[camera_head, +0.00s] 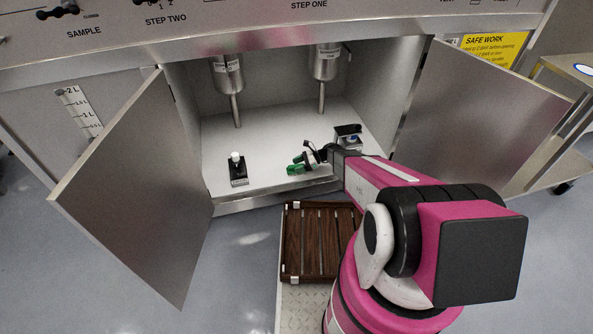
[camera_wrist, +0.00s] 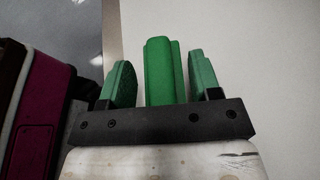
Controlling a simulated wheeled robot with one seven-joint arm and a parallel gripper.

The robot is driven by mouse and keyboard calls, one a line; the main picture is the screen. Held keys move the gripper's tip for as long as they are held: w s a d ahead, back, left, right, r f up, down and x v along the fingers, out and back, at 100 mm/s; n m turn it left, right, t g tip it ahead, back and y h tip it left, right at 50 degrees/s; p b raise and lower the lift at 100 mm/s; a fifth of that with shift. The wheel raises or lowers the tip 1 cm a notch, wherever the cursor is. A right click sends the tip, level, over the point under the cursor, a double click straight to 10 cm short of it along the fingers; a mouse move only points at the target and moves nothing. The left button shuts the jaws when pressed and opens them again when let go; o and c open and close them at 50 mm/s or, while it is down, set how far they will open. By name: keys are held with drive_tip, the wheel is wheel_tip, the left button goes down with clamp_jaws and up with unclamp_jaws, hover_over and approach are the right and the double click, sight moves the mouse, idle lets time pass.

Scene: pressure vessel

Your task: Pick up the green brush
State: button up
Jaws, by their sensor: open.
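The green brush (camera_wrist: 165,72) shows in the wrist view as a bright green ridged piece between my gripper's two paler green fingers. Gaps show on both sides of it. My gripper (camera_wrist: 160,58) is open around it, with a finger to the left and a finger to the right. In the head view my gripper (camera_head: 300,162) is inside the open cabinet, low near its front edge. The brush (camera_head: 293,170) is there at the fingertips, small and hard to separate from the green fingers. The brush's far end and underside cannot be made out.
A black block with a white top (camera_head: 237,170) stands on the cabinet floor (camera_head: 265,150) to the left; another black device (camera_head: 347,138) stands at the right, behind my wrist. Two steel cylinders (camera_head: 228,75) hang above. The left door (camera_head: 135,190) and right door (camera_head: 480,110) stand open.

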drive_tip(key=c, duration=1)
